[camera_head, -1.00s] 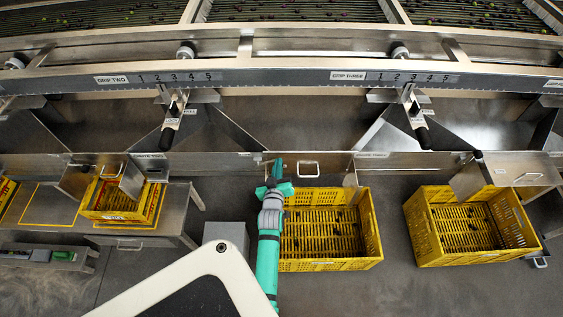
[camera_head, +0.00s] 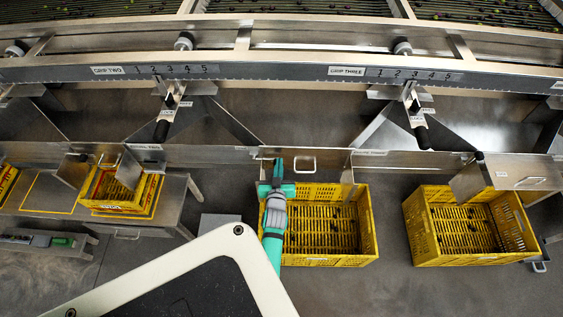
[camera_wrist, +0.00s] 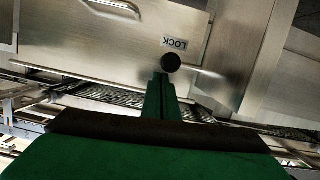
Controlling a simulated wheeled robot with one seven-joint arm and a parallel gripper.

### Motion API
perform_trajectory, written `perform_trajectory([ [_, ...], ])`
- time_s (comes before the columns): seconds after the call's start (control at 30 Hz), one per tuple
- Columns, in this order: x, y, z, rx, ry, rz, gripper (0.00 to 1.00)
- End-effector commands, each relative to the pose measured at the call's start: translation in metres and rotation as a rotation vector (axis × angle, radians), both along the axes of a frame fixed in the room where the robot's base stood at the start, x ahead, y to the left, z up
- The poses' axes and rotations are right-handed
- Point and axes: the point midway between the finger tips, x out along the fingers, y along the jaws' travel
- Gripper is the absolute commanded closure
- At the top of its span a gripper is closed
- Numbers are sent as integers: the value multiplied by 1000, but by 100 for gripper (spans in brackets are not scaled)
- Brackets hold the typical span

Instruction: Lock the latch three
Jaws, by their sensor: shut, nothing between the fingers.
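My gripper (camera_head: 277,163) is in front of the left part of a steel plate (camera_head: 325,163) with a bar handle, above the middle yellow crate. In the wrist view its green fingers (camera_wrist: 161,82) are together, with nothing held. A round black knob (camera_wrist: 171,62) appears right at the fingertips; I cannot tell whether they touch. A LOCK label (camera_wrist: 181,43), upside down, sits just above the knob on the plate. In the head view my gripper hides the knob. No number for this latch is readable. A GRIP THREE label (camera_head: 346,71) is on the rail, up to the right.
A black-handled lever (camera_head: 421,137) hangs below the GRIP THREE scale, another (camera_head: 161,131) below GRIP TWO. Yellow crates stand below the plate (camera_head: 372,225) and at right (camera_head: 412,235). A smaller crate (camera_head: 96,190) is on the left bench. Open floor lies between the crates.

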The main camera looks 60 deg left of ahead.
Motion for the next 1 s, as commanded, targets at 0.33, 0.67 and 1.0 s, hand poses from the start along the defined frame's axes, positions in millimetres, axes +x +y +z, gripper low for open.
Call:
perform_trajectory([
  [0.33, -4, -2, -11, -4, 0, 1, 100],
  [0.67, -4, -3, -14, -8, 4, 0, 100],
  [1.0, -3, -5, -3, -8, 4, 0, 100],
])
